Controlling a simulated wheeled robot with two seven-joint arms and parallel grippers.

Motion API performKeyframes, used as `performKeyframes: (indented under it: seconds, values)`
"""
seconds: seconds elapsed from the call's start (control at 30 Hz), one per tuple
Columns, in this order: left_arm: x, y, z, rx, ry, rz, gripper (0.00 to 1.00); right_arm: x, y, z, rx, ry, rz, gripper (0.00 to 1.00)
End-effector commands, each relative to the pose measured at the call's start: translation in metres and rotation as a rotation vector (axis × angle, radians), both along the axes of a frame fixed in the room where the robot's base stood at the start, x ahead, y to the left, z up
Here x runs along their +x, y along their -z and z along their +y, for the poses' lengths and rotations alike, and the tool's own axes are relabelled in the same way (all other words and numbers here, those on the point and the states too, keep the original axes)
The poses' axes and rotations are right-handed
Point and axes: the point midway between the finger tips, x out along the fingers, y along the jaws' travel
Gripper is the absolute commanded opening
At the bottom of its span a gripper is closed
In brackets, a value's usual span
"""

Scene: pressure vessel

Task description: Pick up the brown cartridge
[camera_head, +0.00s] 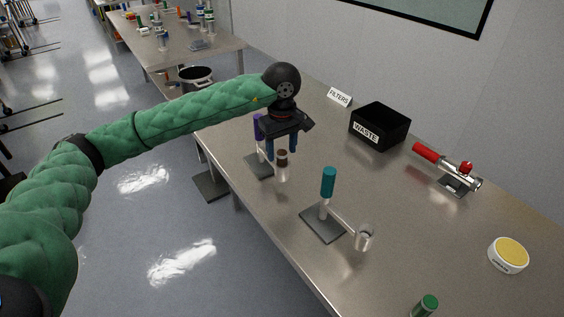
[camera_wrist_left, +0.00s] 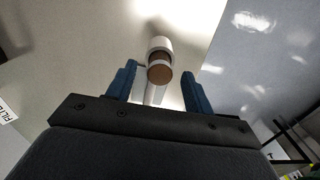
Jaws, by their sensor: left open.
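The brown cartridge (camera_head: 282,157) sits upright in a clear holder near the table's left edge, with a white arm and a dark base plate beside it. In the left wrist view the brown round top of the cartridge (camera_wrist_left: 159,70) shows between and beyond the two blue fingertips, with a white ring around it. My left gripper (camera_head: 282,147) is open above and around the line of the cartridge, its blue fingers pointing down. In the left wrist view the fingers (camera_wrist_left: 158,85) are apart and empty. Contact cannot be seen. My right gripper is not in view.
A purple-handled stand (camera_head: 258,128) is just left of my gripper. A teal-handled stand (camera_head: 328,182) with an empty-looking clear holder (camera_head: 364,237) is nearer. A black waste bin (camera_head: 380,126), red-handled tool (camera_head: 427,153), white-and-yellow round container (camera_head: 508,254) and green cylinder (camera_head: 426,305) are on the table.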

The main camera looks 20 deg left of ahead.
Motion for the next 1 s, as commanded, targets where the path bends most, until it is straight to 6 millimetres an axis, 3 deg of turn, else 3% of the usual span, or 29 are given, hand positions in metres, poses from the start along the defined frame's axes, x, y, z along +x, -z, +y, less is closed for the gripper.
performKeyframes:
  seconds: [0.1, 0.37, 0.6, 1.0]
  values:
    - [-0.0002, 0.0140, -0.0008, -0.001, 0.001, 0.000, 0.52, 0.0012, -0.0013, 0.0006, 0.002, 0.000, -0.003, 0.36]
    - [0.0001, 0.0171, -0.0008, -0.001, 0.001, -0.001, 0.52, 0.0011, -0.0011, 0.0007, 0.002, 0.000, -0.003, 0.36]
    - [0.0000, 0.0170, -0.0007, -0.001, 0.001, -0.001, 0.05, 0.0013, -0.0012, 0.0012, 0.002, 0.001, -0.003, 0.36]
    - [0.0005, 0.0123, -0.0008, -0.002, 0.000, -0.002, 0.04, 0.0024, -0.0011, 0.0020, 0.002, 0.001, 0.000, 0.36]
